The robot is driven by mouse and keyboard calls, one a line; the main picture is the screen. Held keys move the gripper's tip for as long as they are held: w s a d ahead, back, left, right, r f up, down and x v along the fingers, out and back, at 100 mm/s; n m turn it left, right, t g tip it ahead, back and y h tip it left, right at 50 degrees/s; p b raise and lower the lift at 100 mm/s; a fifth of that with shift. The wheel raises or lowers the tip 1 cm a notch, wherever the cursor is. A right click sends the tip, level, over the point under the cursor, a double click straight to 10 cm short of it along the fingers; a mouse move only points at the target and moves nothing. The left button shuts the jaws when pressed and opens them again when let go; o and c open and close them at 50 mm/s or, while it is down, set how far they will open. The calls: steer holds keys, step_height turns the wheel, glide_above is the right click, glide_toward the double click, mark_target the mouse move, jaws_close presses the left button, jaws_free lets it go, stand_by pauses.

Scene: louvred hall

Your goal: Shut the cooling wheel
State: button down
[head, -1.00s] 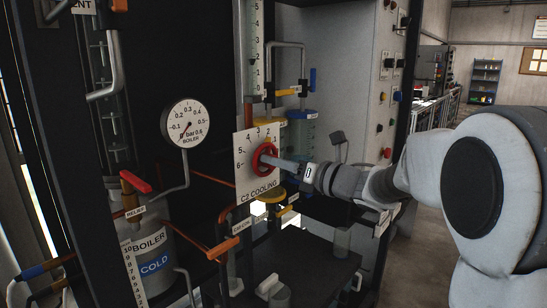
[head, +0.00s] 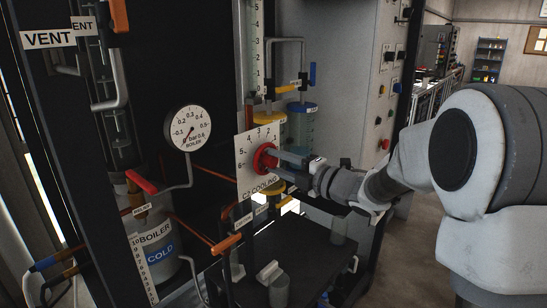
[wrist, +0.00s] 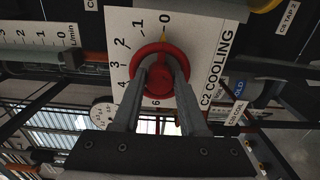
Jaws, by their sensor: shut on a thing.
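The red cooling wheel (head: 265,159) sits on a white dial plate (head: 246,181) marked C2 COOLING, with numbers from 0 to 6. In the wrist view the wheel (wrist: 159,67) is close and centred, and a small yellow pointer above it points at or very near 0. My gripper (head: 279,162) reaches in from the right with its two fingers on the wheel. In the wrist view my gripper (wrist: 163,68) is shut on the wheel, one finger on each side. The fingers hide part of its rim.
A boiler pressure gauge (head: 188,129) and a red-handled relief valve (head: 141,182) are left of the plate. An orange-handled lever (head: 226,244) is below left. Open floor lies at the right.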

steer(key=shift+c, duration=1.9)
jaws_free()
steer(key=shift+a+r, duration=0.35)
steer(key=shift+a, duration=0.3)
steer(key=shift+s+d+f+b, duration=0.25)
steer(key=shift+d+f+b, duration=0.1)
steer(key=shift+d+b, duration=0.2)
steer(key=shift+b+v, duration=0.5)
steer(key=shift+v, duration=2.15)
steer(key=shift+d, duration=0.1)
